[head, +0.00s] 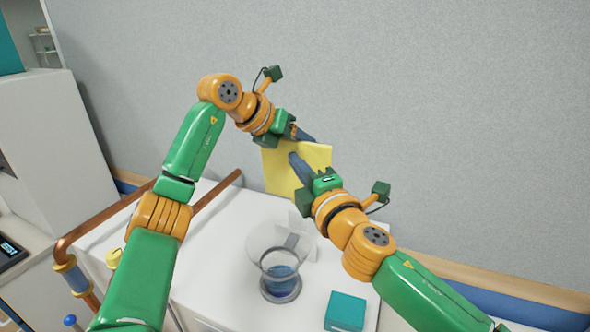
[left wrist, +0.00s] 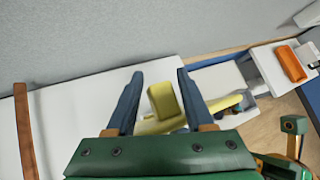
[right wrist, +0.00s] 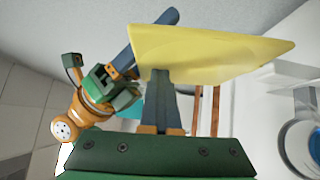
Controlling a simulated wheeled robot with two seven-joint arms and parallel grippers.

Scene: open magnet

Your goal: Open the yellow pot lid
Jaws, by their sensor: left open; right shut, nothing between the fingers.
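The yellow lid shows in the head view as a flat square panel (head: 284,172), tilted up above the white counter. It also shows in the left wrist view (left wrist: 165,102) and large in the right wrist view (right wrist: 205,55). My left gripper (head: 305,136) is open at the panel's top edge; in the left wrist view the panel appears between its spread fingers (left wrist: 160,76). My right gripper (head: 294,158) is shut and empty in front of the panel. In the right wrist view its fingertips (right wrist: 158,74) overlap the panel's lower edge; contact is unclear. A pot body is not clearly visible.
A clear glass vessel (head: 281,285) with a blue bottom and a teal box (head: 346,311) stand on the white counter (head: 215,245) nearer me. Copper pipes (head: 95,222) run at the left. A grey wall (head: 430,110) rises behind.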

